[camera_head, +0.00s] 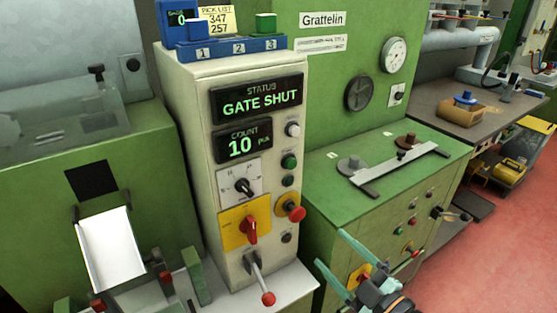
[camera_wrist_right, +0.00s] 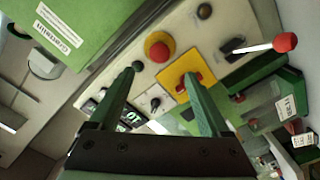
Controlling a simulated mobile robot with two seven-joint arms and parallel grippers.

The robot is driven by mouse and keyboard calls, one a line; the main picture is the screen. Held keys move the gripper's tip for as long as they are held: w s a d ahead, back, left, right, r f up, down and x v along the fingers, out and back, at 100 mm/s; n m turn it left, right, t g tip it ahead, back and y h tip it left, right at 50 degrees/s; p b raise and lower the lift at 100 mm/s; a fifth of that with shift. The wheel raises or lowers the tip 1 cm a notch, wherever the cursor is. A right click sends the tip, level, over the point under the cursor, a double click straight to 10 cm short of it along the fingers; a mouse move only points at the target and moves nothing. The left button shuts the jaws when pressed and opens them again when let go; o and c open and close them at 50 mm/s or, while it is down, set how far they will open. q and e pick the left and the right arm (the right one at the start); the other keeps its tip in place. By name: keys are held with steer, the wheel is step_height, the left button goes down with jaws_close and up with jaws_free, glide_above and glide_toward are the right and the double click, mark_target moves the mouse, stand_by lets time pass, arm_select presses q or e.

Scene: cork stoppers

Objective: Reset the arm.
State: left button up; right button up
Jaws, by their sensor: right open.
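My right gripper (camera_head: 328,262) is at the bottom centre of the head view, in front of the green machine and right of the control column. Its two green fingers are spread apart with nothing between them. In the right wrist view the fingers of the gripper (camera_wrist_right: 158,75) are also apart and empty, pointing toward the control panel (camera_wrist_right: 130,68). The cream control column (camera_head: 195,120) stands at the centre of the head view. Its displays read "GATE SHUT" (camera_head: 258,101) and "COUNT 10 pcs" (camera_head: 243,145). My left gripper does not show.
The column carries a red-knobbed lever (camera_head: 267,298), a red switch (camera_head: 250,228) and a red mushroom button (camera_head: 296,213). A white chute (camera_head: 110,248) is at the lower left. A blue rack (camera_head: 230,48) stands on top. Red floor (camera_head: 480,255) is clear at the right.

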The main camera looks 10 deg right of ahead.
arm_select(q)
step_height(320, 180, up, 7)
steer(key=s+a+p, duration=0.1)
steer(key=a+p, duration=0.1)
steer(key=p, duration=0.7)
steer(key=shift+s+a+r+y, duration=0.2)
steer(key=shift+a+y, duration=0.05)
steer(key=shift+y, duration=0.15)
arm_select(e)
steer(key=s+a+f+m+g+h, duration=0.3)
steer(key=s+f+m+g, duration=0.5)
steer(key=f, duration=1)
steer(key=s+m, duration=0.3)
steer(key=s, duration=0.3)
steer(key=shift+h, duration=0.4)
